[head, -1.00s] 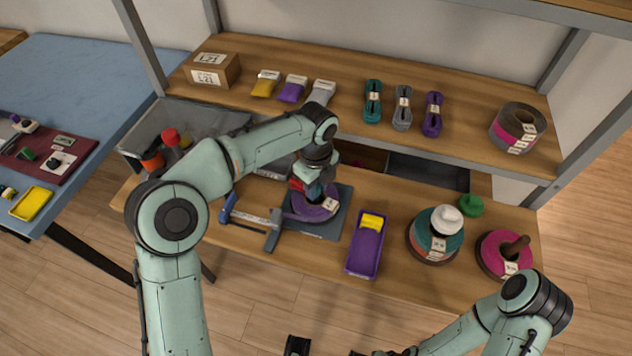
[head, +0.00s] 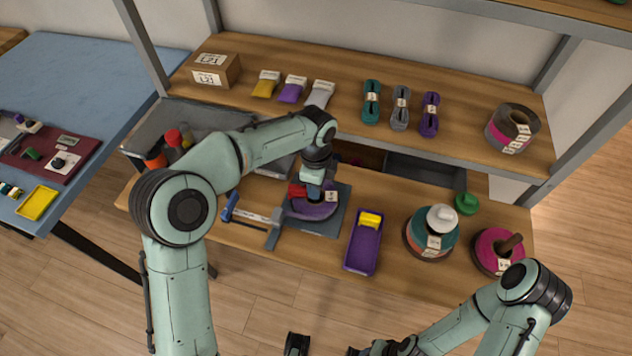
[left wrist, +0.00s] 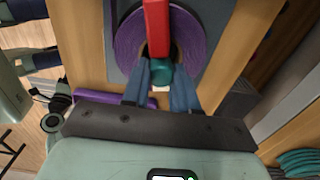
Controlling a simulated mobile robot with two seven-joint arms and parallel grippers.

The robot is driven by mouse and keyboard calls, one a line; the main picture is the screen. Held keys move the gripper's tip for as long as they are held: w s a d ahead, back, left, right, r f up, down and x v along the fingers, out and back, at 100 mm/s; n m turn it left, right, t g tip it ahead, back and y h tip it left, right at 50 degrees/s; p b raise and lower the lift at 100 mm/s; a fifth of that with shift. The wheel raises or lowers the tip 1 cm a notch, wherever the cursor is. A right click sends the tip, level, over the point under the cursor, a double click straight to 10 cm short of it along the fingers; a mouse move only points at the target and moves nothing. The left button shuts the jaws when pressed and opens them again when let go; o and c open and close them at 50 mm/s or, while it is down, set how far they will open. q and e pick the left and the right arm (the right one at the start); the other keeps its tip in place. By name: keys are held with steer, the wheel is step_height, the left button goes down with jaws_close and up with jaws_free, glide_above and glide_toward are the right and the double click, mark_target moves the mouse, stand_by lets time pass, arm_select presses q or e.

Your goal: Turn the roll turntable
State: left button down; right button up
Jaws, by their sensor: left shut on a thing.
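The roll turntable is a dark grey base plate (head: 333,219) on the bench with a purple roll (head: 314,211) lying flat on it. The roll carries a white label (head: 331,196) at its right side. My left gripper (head: 313,188) points down over the roll's centre. In the left wrist view, its two blue fingers (left wrist: 162,78) are shut on a teal knob (left wrist: 161,73) at the middle of the purple roll (left wrist: 190,40). A red bar (left wrist: 157,28) stands out from the knob. My right gripper (head: 385,348) is at the bottom edge and mostly cut off.
A blue-handled clamp (head: 252,218) lies just left of the plate. A purple tray (head: 362,250) with a yellow piece is to its right. A teal roll stack (head: 430,236) and a magenta roll (head: 494,252) stand further right. A shelf (head: 345,125) overhangs behind.

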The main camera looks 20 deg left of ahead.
arm_select(q)
steer(key=shift+w+r+n+p, duration=0.1)
steer(key=shift+n+p, duration=0.15)
steer(key=shift+n, duration=0.75)
steer(key=shift+w+r+n+p, duration=0.1)
steer(key=shift+n+p, duration=0.15)
steer(key=shift+n, duration=0.75)
steer(key=shift+n+p, duration=0.3)
steer(key=shift+n, duration=4)
steer(key=shift+w+a+n+p, duration=0.1)
steer(key=shift+n+p, duration=0.2)
steer(key=shift+n, duration=1.6)
arm_select(e)
steer(key=shift+w+r, duration=0.35)
steer(key=shift+r, duration=0.3)
steer(key=shift+w+r, duration=0.3)
steer(key=shift+r, duration=0.35)
arm_select(q)
steer(key=shift+n, duration=0.4)
steer(key=c, duration=0.9)
jaws_free()
steer(key=shift+c, duration=0.2)
steer(key=shift+o, duration=0.3)
steer(key=shift+f, duration=0.1)
